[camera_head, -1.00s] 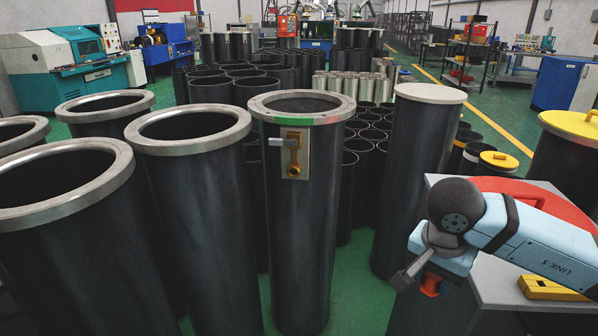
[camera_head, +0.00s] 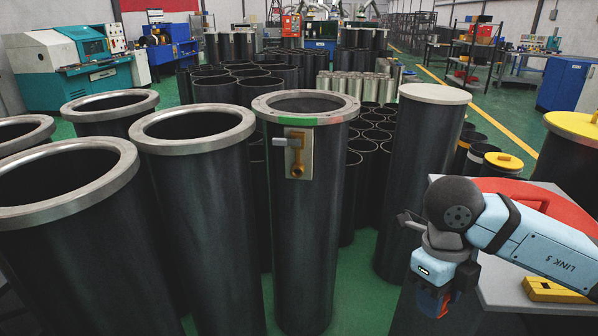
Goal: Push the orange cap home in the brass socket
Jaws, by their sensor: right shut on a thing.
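The brass socket (camera_head: 297,171) is a small ring low on a metal plate fixed to the front of a black flanged cylinder (camera_head: 305,235). A grey lever-like piece sits above it on the same plate. My right gripper (camera_head: 436,300) is at the lower right, pointing down, well apart from the socket and lower in the picture. It is shut on the orange cap (camera_head: 432,304), which shows only partly between the dark fingers. My left gripper is out of view.
A grey-topped stand (camera_head: 505,290) at the right bears a red piece and a yellow block (camera_head: 556,290). A tall black cylinder with a pale lid (camera_head: 435,94) stands between my right arm and the socket's cylinder. Open flanged cylinders crowd the left.

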